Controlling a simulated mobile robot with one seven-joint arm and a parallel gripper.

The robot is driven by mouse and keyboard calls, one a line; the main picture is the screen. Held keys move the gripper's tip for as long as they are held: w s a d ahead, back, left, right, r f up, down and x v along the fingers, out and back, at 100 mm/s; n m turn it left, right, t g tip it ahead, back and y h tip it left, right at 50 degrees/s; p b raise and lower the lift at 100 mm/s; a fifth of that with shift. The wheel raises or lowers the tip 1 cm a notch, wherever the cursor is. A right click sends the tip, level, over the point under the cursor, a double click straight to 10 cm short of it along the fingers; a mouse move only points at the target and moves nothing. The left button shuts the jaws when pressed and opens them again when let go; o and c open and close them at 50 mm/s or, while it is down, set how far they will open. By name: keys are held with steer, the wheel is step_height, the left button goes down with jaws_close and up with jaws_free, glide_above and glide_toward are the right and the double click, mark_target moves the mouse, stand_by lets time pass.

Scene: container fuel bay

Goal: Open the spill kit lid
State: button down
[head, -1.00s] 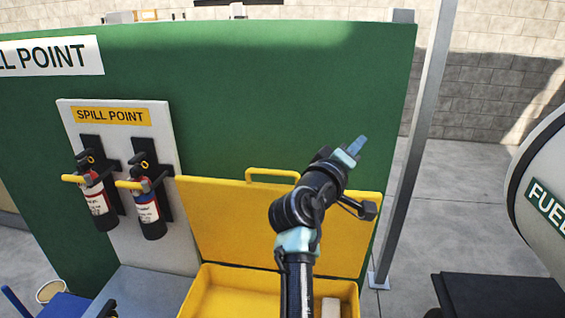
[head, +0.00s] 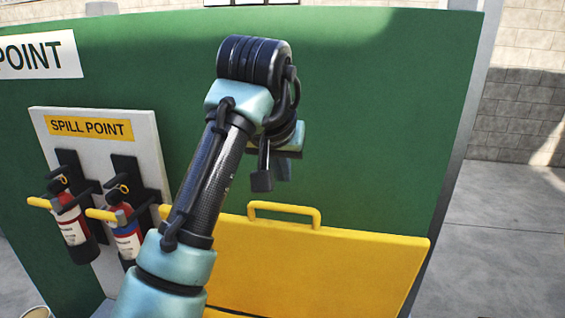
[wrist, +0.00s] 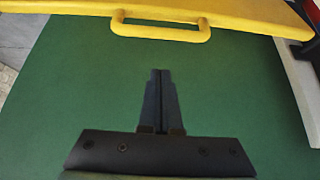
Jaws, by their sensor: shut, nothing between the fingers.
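The spill kit's yellow lid (head: 320,262) stands raised, upright or nearly so, in front of the green panel. Its yellow loop handle (head: 285,207) is on the top edge. In the wrist view the lid (wrist: 230,11) crosses the top of the picture, with the handle (wrist: 160,33) projecting from it. My gripper (head: 283,172) is above the handle in the head view, partly hidden by my wrist. In the wrist view its fingers (wrist: 160,72) are together and empty, pointing toward the handle with a gap between. The bin under the lid is mostly hidden by my arm and the picture's edge.
The green panel (head: 400,120) rises behind the lid. Two fire extinguishers (head: 72,225) hang left on a white board (head: 95,150) marked SPILL POINT. A grey post (head: 462,160) stands at the panel's right edge. Paved floor (head: 510,240) is clear at right.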

mark_target(282, 205)
steer(key=shift+s+f+p, duration=0.1)
steer(key=shift+f+p, duration=1.75)
steer(key=shift+f, duration=0.65)
